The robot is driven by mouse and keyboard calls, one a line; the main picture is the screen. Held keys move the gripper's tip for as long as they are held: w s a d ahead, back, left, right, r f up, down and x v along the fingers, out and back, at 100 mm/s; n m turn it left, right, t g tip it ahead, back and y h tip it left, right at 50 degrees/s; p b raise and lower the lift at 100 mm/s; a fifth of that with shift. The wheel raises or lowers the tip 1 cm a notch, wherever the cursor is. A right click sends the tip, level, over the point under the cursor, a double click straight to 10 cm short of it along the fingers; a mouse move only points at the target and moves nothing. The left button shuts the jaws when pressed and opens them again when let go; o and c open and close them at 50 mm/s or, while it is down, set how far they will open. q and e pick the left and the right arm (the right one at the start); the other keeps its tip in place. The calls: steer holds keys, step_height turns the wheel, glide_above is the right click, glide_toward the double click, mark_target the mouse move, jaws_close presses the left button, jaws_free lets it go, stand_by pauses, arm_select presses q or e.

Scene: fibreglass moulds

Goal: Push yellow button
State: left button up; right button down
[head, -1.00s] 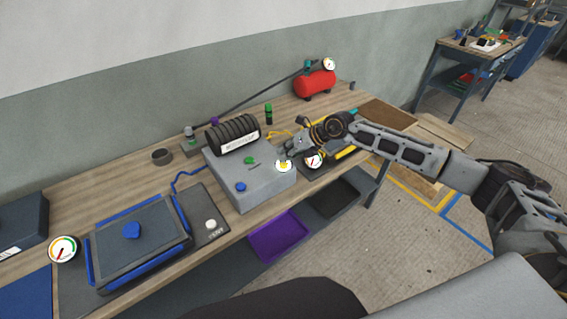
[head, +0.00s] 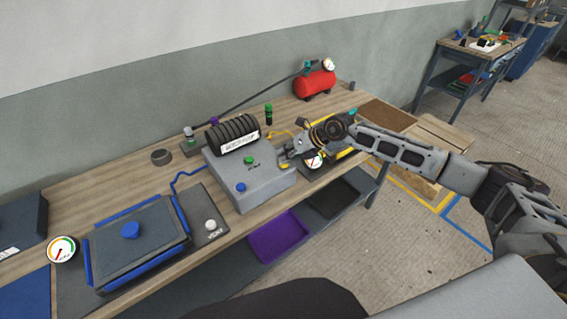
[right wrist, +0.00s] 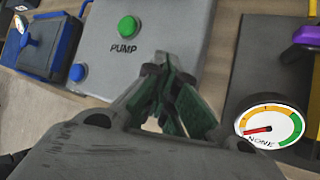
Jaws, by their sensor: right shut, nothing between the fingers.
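A grey control box (head: 263,188) stands on the wooden bench with a green button (head: 249,160) labelled PUMP and a blue button (head: 241,187). A small yellow button (head: 284,166) shows at the box's right side, right by my right gripper's tips. My right gripper (head: 285,157) is shut and empty, reaching in from the right over that side of the box. In the right wrist view, the gripper (right wrist: 174,88) covers the yellow button's place. The green button (right wrist: 127,27) and blue button (right wrist: 77,72) show there. I cannot tell whether the fingertips touch the yellow button. My left gripper is out of view.
A round gauge (head: 314,160) sits just right of the box, its needle near NONE in the wrist view (right wrist: 269,126). A blue-edged mould (head: 137,250) lies left; a red tank (head: 314,83) stands behind.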

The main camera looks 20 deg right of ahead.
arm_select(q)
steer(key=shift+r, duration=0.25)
arm_select(e)
steer(key=shift+r, duration=0.4)
